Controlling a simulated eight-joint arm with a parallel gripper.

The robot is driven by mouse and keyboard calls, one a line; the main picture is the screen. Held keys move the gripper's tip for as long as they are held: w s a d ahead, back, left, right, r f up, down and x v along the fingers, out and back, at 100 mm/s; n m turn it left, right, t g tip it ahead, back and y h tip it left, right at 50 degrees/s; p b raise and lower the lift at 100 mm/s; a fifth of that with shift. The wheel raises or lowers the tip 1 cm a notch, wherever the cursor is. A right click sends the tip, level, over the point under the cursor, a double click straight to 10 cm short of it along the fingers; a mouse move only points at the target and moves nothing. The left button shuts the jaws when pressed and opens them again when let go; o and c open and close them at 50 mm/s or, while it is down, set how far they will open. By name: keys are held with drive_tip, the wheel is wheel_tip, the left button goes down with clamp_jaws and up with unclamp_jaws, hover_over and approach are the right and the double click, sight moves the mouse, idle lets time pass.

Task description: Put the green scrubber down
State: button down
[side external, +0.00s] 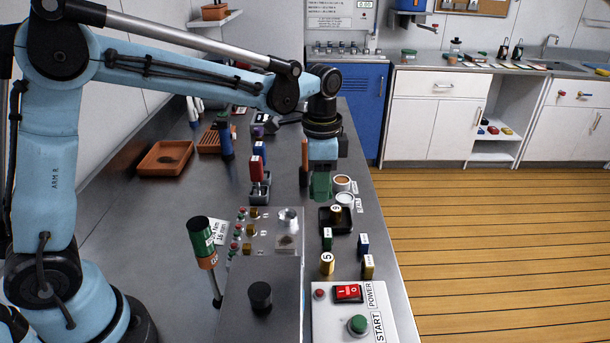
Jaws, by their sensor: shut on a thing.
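My gripper (321,168) points down over the metal bench (165,225), near its right edge. It is shut on the green scrubber (321,186), a dark green block that shows below the fingers. The scrubber is behind the small black tray (326,219) and left of two round pots. Whether its underside touches the bench is hard to tell from this angle.
An orange pot (342,182) and a white pot (345,199) stand close on the right. Red-topped (257,170) and blue-topped items stand left. Small numbered blocks and a control panel (358,308) are in front. An orange tray (165,159) lies far left.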

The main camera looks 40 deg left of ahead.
drive_tip(key=shift+w+a+f, duration=0.1)
drive_tip(key=shift+w+a, duration=0.05)
drive_tip(key=shift+w, duration=0.3)
drive_tip(key=shift+w+a+f, duration=0.1)
drive_tip(key=shift+w+a, duration=0.05)
drive_tip(key=shift+w, duration=0.3)
hover_over(305, 201)
wheel_tip(305, 201, down, 7)
drive_tip(key=shift+r, duration=0.1)
drive_tip(key=shift+f, duration=2)
drive_tip(key=shift+f, duration=0.3)
